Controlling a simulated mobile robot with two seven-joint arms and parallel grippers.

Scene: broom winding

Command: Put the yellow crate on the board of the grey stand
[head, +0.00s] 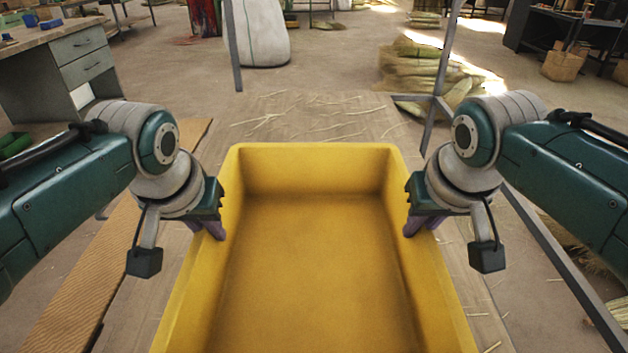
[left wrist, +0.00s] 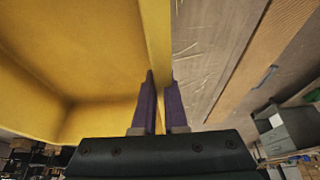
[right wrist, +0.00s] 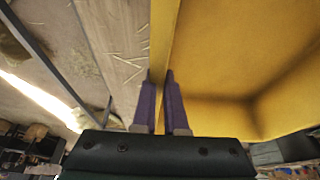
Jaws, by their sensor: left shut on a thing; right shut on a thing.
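The yellow crate (head: 317,170) is open-topped, empty and looks level, in the middle of the head view. My left gripper (head: 214,230) is shut on its left side wall, and my right gripper (head: 414,228) is shut on its right side wall. In the left wrist view the purple fingers (left wrist: 160,82) straddle the crate's rim (left wrist: 158,40). The right wrist view shows the same for the other fingers (right wrist: 157,82). The straw-strewn wooden board (head: 310,115) of the grey stand (head: 233,45) shows beyond and beside the crate. The crate's underside is hidden; I cannot tell whether it touches the board.
A grey upright (head: 440,85) and a slanting grey bar (head: 560,255) of the stand are at the right. A ribbed tan strip (head: 95,275) lies at the left. A desk (head: 75,60) stands back left, a white sack (head: 262,35) behind, straw bundles (head: 420,70) back right.

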